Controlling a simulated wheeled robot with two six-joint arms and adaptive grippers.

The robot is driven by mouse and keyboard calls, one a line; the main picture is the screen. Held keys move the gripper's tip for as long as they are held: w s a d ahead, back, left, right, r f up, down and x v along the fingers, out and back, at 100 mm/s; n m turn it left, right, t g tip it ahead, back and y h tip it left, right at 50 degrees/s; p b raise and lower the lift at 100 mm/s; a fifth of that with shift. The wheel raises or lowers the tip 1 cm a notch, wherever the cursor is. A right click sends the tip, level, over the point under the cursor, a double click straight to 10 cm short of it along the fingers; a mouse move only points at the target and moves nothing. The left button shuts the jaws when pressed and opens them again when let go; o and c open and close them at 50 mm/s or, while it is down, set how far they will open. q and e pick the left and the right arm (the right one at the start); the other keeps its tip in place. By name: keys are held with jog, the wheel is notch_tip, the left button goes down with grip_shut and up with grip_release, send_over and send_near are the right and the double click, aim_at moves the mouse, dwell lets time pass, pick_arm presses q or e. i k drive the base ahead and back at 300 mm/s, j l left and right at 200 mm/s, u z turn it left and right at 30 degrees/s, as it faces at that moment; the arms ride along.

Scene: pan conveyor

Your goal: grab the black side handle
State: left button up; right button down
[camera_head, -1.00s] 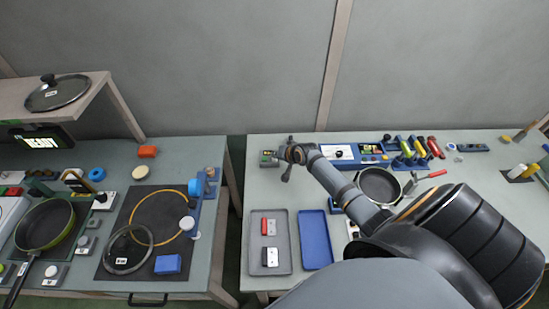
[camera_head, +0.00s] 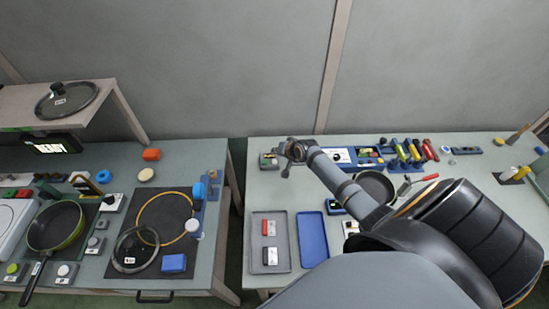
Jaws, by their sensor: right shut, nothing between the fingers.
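A small black piece (camera_head: 265,257) beside a white part lies in the grey tray (camera_head: 256,236) on the right table. It looks like the black side handle, but it is too small to be sure. A red piece (camera_head: 265,228) lies behind it in the same tray. My right gripper (camera_head: 288,166) is shut and empty. In the picture it shows above the tray, near the table's back left, apart from both pieces. My left gripper is out of view.
A blue tray (camera_head: 313,241) stands right of the grey one. A black pan (camera_head: 374,187) sits partly behind my right arm. The left table holds a green pan (camera_head: 57,226), a glass lid (camera_head: 135,250) and a blue block (camera_head: 174,263). A gap separates the tables.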

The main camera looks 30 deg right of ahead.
aim_at(272, 260)
jog(key=k+j, duration=1.2)
jog(key=k, duration=0.05)
